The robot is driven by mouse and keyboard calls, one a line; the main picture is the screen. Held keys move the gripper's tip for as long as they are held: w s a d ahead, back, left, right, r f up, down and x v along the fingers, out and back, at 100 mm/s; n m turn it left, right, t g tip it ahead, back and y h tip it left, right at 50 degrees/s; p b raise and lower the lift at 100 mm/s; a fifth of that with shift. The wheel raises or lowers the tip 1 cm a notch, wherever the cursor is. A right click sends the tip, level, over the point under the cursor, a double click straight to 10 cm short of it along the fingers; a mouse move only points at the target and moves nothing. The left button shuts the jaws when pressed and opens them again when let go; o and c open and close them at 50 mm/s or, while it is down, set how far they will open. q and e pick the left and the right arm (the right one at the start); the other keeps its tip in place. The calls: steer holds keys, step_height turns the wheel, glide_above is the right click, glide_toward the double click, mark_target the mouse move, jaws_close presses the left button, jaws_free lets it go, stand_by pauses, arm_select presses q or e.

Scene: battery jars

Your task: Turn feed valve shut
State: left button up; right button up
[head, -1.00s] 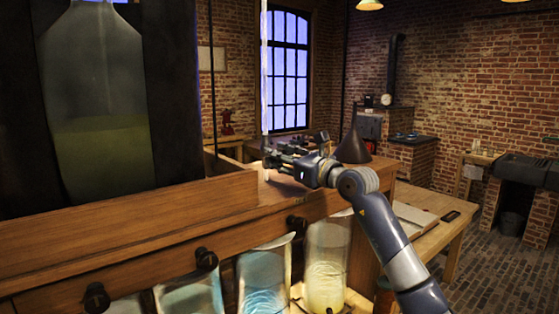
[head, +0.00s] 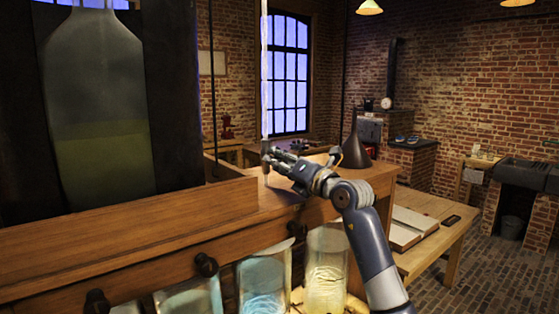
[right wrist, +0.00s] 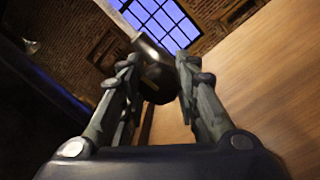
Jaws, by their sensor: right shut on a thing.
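A thin clear feed tube (head: 264,80) hangs upright at the centre of the head view. Its lower end, with the feed valve, comes down just above the wooden shelf top, mostly covered by my gripper. My right gripper (head: 270,158) reaches in from the right and is shut on the feed valve. In the right wrist view, the dark, rounded valve (right wrist: 156,78) lies between the two fingers (right wrist: 158,85). Whether the valve is open or shut cannot be told. My left gripper is not in view.
A large bottle of greenish liquid (head: 100,110) stands at the left behind a wooden ledge (head: 130,222). A dark funnel (head: 355,152) stands on the shelf, right of my gripper. Below are glass jars with blue (head: 264,285) and yellow (head: 326,275) liquid.

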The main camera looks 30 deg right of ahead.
steer(key=shift+m, duration=0.7)
steer(key=o, duration=1.1)
steer(key=shift+s, duration=0.1)
steer(key=s+f, duration=0.1)
steer(key=s, duration=1)
steer(key=shift+s+d+f, duration=0.15)
steer(key=shift+s+d, duration=0.2)
steer(key=shift+d, duration=0.1)
steer(key=shift+f, duration=0.1)
